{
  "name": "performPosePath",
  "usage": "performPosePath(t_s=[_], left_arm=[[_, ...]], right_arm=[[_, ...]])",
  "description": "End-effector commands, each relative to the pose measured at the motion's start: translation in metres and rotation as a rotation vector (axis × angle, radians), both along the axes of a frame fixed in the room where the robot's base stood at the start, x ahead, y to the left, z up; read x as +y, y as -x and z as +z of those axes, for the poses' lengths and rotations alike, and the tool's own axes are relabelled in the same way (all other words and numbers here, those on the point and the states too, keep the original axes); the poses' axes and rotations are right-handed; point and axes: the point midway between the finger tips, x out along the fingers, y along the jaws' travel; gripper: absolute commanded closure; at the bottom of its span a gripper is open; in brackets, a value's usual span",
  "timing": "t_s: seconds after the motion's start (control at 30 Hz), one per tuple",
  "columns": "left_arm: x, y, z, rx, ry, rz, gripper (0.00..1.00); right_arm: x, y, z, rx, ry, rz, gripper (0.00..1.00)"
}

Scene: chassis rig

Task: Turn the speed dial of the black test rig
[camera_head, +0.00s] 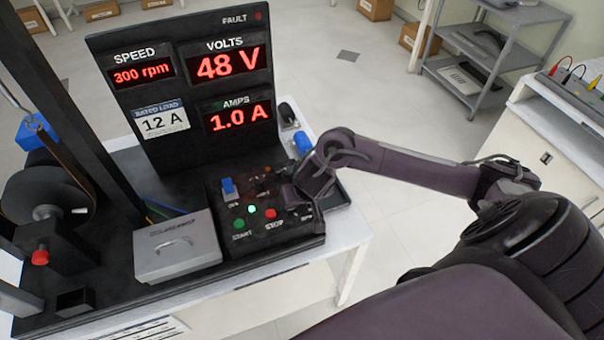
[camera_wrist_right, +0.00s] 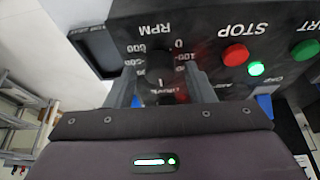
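The black test rig (camera_head: 190,170) stands on a white table, with a display panel reading speed 300 rpm, 48 V and 1.0 A. Its control box carries a green START button (camera_head: 239,224), a red STOP button (camera_head: 270,213) and a lit green lamp (camera_head: 252,209). The speed dial (camera_wrist_right: 158,72), a dark round knob inside an RPM scale, shows in the right wrist view. My right gripper (camera_wrist_right: 162,76) has one finger on each side of the dial, with apparent gaps; its wrist hides the dial in the head view. My left gripper is out of view.
A blue switch (camera_head: 228,188) stands up left of my right gripper on the control box. A grey metal box (camera_head: 177,246) sits left of the controls. A red knob (camera_head: 40,257) and a dark wheel (camera_head: 45,190) are farther left. A grey shelf (camera_head: 490,60) stands behind.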

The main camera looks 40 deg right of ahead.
Motion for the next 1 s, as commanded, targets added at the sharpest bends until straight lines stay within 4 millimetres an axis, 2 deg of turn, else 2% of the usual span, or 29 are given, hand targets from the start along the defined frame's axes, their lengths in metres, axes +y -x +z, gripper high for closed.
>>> performPosePath(t_s=[0.03,0.3,0.67,1.0], left_arm=[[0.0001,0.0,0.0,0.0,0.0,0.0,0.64],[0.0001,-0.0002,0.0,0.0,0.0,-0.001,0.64],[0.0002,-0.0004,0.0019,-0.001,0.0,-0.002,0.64],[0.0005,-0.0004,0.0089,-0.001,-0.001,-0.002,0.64]], right_arm=[[0.0001,0.0,0.0001,0.0,0.0,0.0,0.59],[0.0001,0.0,0.0002,0.0,0.0,0.0,0.93],[-0.0012,0.001,0.0004,0.002,0.002,0.068,0.93],[-0.0031,0.0013,0.0008,0.002,0.001,0.324,0.93]])
